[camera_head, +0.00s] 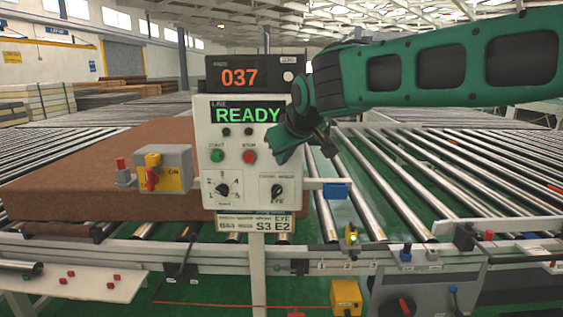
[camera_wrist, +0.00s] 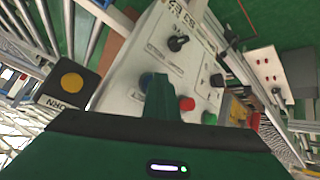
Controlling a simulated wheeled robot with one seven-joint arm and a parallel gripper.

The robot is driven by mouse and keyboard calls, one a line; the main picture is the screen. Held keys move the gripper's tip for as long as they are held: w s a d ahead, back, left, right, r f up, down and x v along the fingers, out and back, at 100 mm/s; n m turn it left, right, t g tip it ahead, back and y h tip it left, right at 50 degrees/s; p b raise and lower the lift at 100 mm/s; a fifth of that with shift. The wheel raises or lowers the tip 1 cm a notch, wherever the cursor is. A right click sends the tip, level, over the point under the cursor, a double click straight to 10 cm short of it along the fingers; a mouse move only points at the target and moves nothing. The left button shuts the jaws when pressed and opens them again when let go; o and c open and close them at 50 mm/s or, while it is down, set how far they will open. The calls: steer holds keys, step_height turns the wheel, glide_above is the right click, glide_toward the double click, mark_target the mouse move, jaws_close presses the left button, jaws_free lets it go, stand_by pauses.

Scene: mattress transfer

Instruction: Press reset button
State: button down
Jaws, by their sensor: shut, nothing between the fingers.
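The white control panel (camera_head: 233,172) stands on a post with a lit "READY" display (camera_head: 247,115). It carries a green start button (camera_head: 217,156) and a red stop button (camera_head: 249,156). My gripper (camera_head: 281,158) is shut and empty, its tip at the panel's right side, level with these buttons. In the wrist view, a blue button (camera_wrist: 147,79) lies right beside the shut fingers (camera_wrist: 161,82), partly covered by them. The red button (camera_wrist: 187,103) is on their other side. I cannot tell whether the fingers touch the panel.
A counter (camera_head: 240,77) reading 037 sits above the panel. Rotary knobs (camera_head: 222,190) are below the buttons. A grey box with a red switch (camera_head: 165,172) is at left, before a brown mattress (camera_head: 80,185). Roller conveyors (camera_head: 430,180) spread right. A yellow horn button (camera_wrist: 72,83) shows in the wrist view.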

stand_by(0.4)
steer(key=shift+s, duration=1.25)
steer(key=shift+s, duration=0.1)
steer(key=s, duration=0.4)
steer(key=shift+s+a, duration=0.15)
steer(key=shift+s, duration=0.25)
